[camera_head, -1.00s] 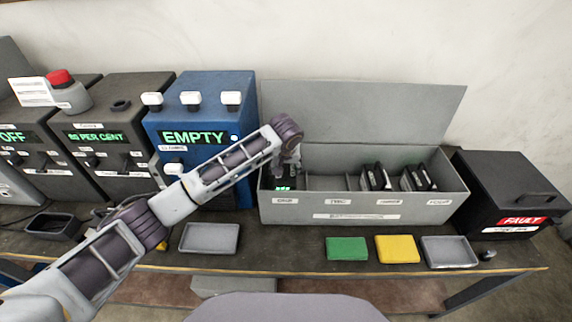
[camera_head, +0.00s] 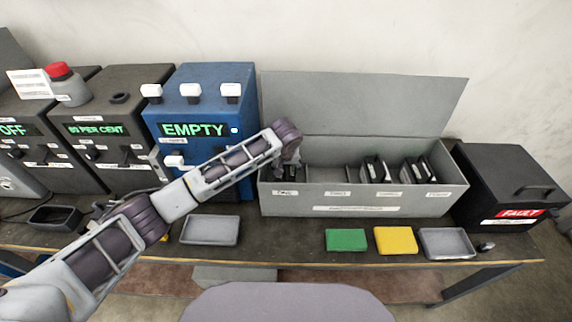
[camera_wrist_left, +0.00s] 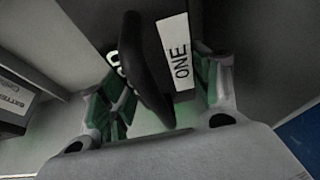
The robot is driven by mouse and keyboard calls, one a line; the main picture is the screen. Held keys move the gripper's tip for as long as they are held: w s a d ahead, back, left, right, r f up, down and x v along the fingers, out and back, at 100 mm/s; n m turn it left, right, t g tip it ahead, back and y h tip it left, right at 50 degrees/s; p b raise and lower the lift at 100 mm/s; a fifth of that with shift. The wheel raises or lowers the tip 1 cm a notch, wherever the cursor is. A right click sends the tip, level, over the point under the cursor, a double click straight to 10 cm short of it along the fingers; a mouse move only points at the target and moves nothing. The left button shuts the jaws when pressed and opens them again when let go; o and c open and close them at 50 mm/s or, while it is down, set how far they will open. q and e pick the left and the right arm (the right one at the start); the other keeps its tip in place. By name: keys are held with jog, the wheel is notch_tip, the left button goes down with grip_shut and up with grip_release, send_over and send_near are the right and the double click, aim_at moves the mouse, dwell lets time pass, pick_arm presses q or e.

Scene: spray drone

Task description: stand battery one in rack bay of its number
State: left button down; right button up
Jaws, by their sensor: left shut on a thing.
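Battery one (camera_wrist_left: 175,52) is a dark block with a black loop handle and a white label reading ONE, seen close up in the left wrist view. My left gripper (camera_wrist_left: 162,82) is shut on it, with green-lined fingers on both sides of the handle. In the head view the gripper (camera_head: 288,165) reaches down into the leftmost bay of the grey rack (camera_head: 350,202), whose front label reads ONE. The arm and rack wall hide most of the battery there, so I cannot tell whether it touches the bay floor. My right gripper is not in view.
Two batteries stand in the right bays (camera_head: 377,170) (camera_head: 416,170); bay two looks empty. The rack's lid (camera_head: 365,105) stands open behind. A blue EMPTY machine (camera_head: 205,120) is close on the left, a black FAULT box (camera_head: 510,185) on the right. Trays and coloured pads lie in front.

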pick_arm(q)
jog(key=shift+c, duration=1.8)
grip_release()
jog(key=shift+b+v, duration=0.3)
jog(key=shift+v, duration=5.75)
